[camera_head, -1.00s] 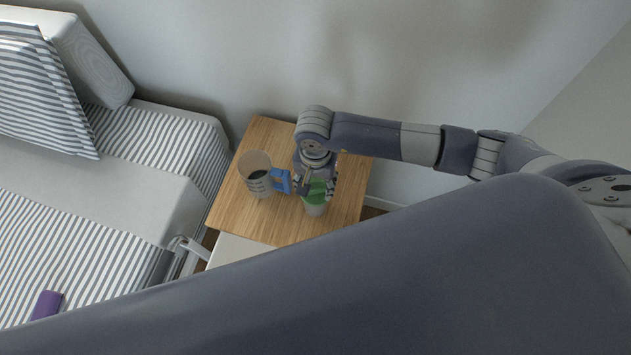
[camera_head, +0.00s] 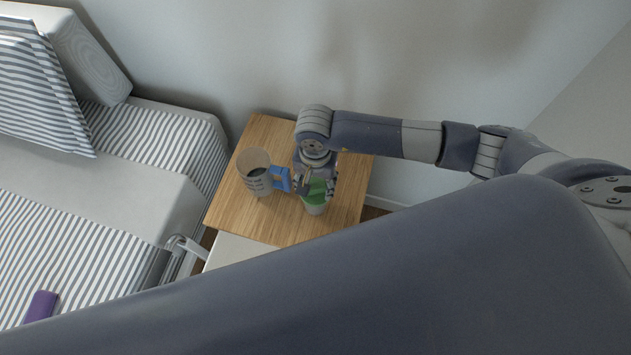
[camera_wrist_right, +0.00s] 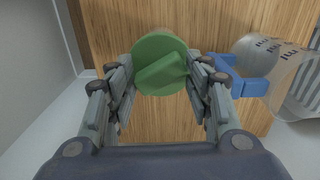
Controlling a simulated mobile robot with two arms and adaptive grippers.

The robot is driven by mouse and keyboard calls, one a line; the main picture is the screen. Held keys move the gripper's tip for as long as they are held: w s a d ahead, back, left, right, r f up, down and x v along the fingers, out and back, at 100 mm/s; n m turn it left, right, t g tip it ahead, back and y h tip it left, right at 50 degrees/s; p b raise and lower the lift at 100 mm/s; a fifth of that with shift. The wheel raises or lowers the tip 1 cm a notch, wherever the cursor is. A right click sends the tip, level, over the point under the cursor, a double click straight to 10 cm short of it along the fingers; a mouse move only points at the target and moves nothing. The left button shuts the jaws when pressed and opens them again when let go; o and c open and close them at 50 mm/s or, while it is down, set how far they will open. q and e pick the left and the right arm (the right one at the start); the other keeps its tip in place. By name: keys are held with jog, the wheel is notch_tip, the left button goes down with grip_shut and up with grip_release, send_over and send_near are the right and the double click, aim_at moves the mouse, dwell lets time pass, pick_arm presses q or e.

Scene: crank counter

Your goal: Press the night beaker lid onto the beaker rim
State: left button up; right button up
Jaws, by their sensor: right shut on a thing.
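The green lid (camera_head: 317,193) is a round disc with a raised grip bar; it also shows in the right wrist view (camera_wrist_right: 157,50). My right gripper (camera_wrist_right: 160,70) is shut on the lid's grip bar, and in the head view the gripper (camera_head: 312,184) comes down on it from above. A pale beaker (camera_head: 315,209) stands upright directly under the lid on the wooden top. The lid hides its rim, so I cannot tell whether the lid is fully seated. My left gripper is not in view.
A striped bed (camera_head: 90,220) with a purple object (camera_head: 41,306) lies left; the wall is behind.

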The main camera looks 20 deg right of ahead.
aim_at(316, 186)
jog(key=shift+f, duration=0.2)
jog(key=o, duration=1.1)
jog(key=shift+r, duration=0.2)
notch_tip(316, 186, up, 12)
jog(key=shift+f, duration=0.15)
